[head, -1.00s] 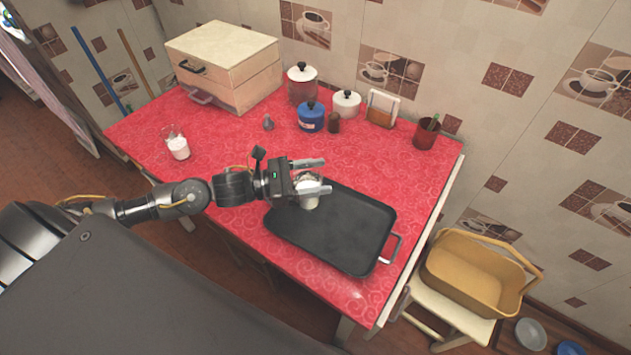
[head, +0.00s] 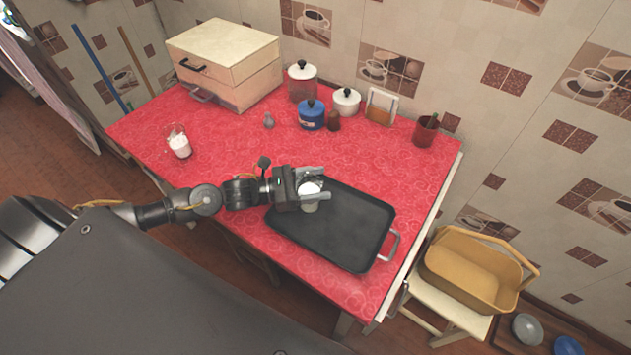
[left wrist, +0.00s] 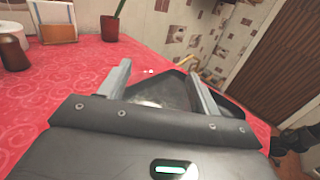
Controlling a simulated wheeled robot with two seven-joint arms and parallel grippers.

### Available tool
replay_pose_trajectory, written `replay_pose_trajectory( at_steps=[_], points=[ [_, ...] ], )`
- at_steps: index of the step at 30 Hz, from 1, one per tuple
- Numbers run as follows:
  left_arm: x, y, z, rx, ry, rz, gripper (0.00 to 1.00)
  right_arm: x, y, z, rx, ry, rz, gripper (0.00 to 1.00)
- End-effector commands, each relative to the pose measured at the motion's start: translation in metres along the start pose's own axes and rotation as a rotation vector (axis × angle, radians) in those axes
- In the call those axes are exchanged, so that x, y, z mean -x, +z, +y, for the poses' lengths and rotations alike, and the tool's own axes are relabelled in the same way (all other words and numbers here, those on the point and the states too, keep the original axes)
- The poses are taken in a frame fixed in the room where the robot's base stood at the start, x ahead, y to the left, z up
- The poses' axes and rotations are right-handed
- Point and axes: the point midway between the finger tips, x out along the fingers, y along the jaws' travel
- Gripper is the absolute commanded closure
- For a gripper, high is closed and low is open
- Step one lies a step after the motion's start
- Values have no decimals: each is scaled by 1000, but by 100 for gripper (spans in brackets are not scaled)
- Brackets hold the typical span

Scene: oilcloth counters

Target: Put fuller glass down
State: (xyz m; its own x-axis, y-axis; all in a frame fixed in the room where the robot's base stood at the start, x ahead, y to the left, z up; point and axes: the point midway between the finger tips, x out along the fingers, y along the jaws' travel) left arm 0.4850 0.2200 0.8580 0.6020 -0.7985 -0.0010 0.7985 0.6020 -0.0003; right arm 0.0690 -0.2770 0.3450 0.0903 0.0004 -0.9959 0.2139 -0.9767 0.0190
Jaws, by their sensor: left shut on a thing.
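My left gripper (head: 322,184) reaches in from the left and is shut on a glass with white contents (head: 310,198). The held glass is over the left part of the dark tray (head: 345,235), near its back left corner. I cannot tell whether its base touches the tray. A second glass with white contents (head: 180,148) stands on the red cloth at the left. In the left wrist view, my left gripper (left wrist: 160,85) points towards the dark tray (left wrist: 160,95), and the held glass is hard to make out. My right gripper is not in view.
A blue pot (head: 311,116), a white pot (head: 346,102), a tall canister (head: 302,84), a brown jar (head: 333,122) and a red cup (head: 425,131) stand towards the back. A cream box (head: 222,65) is at the back left. The tray's right part is bare.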

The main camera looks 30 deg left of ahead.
Motion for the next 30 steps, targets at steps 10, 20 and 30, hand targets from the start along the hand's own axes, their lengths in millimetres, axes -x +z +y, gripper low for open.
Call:
replay_pose_trajectory(
  at_steps=[10, 20, 30],
  points=[
    [0, -2, 0, 0, 0, 0, 15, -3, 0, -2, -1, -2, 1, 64],
    [4, 0, 0, 0, 1, 2, 15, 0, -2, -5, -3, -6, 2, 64],
    [73, -4, 0, 1, 1, 7, 15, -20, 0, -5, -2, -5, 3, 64]
  ],
)
